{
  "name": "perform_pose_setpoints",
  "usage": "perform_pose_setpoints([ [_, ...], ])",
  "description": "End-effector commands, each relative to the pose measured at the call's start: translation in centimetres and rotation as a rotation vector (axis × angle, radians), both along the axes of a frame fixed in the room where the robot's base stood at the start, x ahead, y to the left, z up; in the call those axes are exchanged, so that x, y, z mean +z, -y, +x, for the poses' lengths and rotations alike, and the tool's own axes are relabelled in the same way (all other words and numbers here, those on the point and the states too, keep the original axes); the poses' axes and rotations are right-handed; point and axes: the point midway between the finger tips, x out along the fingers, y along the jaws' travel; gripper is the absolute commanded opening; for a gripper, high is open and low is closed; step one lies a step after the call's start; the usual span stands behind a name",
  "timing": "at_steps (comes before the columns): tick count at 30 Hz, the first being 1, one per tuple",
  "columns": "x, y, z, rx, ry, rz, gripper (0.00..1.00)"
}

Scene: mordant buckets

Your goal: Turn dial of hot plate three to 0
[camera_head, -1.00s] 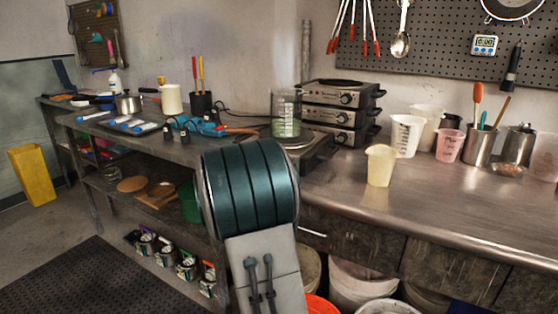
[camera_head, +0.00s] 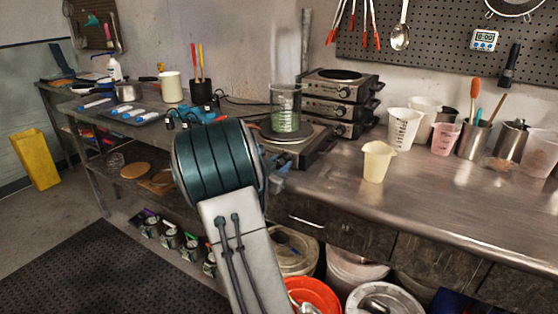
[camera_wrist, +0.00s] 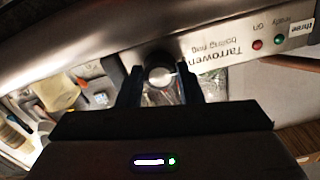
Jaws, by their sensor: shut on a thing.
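Hot plate three (camera_wrist: 235,52) shows in the wrist view as a pale front panel, upside down, with "Tarrowen", "boiling ring" and a "three" label. Its round dial (camera_wrist: 160,74) sits between the two dark fingers of my gripper (camera_wrist: 161,86), which is shut on it. The dial's pointer and numbers cannot be read. In the head view a low hot plate (camera_head: 318,150) on the bench carries a glass beaker (camera_head: 286,108) with greenish contents.
Stacked hot plates (camera_head: 340,90) stand behind at the wall. A cream beaker (camera_head: 376,162) and several cups stand to the right on the steel bench (camera_head: 450,195). Tools and a cable lie left of the hot plate. Buckets (camera_head: 312,295) stand below the bench.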

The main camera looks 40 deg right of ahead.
Motion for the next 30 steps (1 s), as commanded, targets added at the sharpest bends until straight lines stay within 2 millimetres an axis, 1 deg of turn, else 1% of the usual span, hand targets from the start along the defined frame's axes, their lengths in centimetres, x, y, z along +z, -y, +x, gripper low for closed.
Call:
perform_pose_setpoints([
  [7,-0.11,-0.06,0.01,0.001,-0.038,-0.014,0.10],
  [18,-0.15,-0.04,0.00,0.000,-0.041,-0.015,0.10],
  [19,-0.15,-0.04,0.00,0.000,-0.041,-0.015,0.38],
  [21,-0.14,-0.03,0.00,0.000,-0.040,-0.015,0.55],
  [30,-0.05,-0.15,-0.03,0.001,-0.038,-0.015,0.55],
])
